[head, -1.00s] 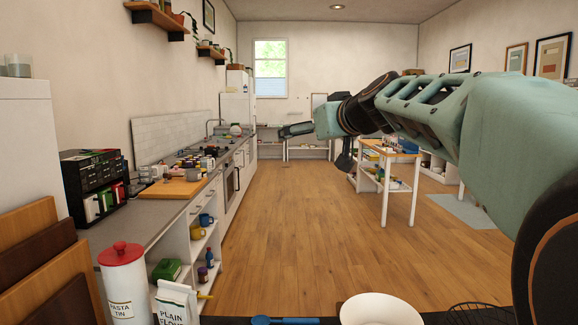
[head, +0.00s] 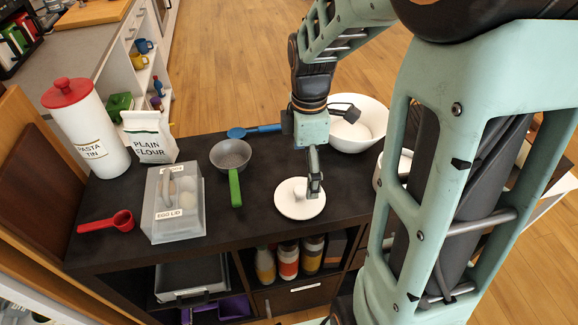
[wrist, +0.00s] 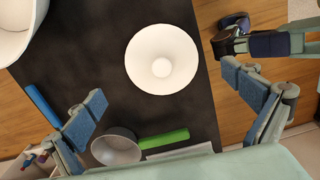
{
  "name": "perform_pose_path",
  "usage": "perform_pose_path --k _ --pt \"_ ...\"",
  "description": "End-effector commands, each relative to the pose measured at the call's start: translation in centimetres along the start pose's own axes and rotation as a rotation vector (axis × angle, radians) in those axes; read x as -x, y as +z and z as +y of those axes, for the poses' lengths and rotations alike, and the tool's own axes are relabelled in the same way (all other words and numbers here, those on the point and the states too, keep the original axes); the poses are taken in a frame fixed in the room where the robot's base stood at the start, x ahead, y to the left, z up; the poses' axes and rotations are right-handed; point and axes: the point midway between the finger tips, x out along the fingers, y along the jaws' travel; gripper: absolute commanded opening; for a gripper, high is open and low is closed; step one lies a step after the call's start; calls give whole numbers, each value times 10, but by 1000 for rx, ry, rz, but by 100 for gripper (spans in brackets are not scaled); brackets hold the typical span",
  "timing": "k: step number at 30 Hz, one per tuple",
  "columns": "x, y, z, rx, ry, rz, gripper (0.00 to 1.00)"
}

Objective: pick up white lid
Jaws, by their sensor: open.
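The white lid (head: 291,206) is a round disc with a small knob, lying flat on the dark top of the shelf unit. In the wrist view the lid (wrist: 150,48) is near the top middle, with its knob (wrist: 162,67) facing me. My gripper (head: 314,192) points down over the lid and hides part of it in the head view. In the wrist view my gripper (wrist: 165,89) is wide open and empty, the lid lying beyond the fingertips between them. I cannot tell the exact height gap.
A white bowl (head: 368,118) stands behind the lid, and a grey sieve with a green handle (head: 235,188) lies to its left. A blue utensil (head: 255,131), the clear egg lid box (head: 188,222), flour bag (head: 150,138) and red scoop (head: 108,222) are further left. The dark top (head: 245,245) is bare in front.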

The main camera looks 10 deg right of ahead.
Motion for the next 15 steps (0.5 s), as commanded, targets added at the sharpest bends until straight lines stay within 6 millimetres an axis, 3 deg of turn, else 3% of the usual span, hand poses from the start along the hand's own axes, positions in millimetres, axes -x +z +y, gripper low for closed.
perform_pose_path --k 3,10,15 --pt "-20 -1 0 -1 -2 0 100" --pt "-37 -3 0 -2 1 1 100" --pt "-64 -10 -2 -1 -1 1 100"
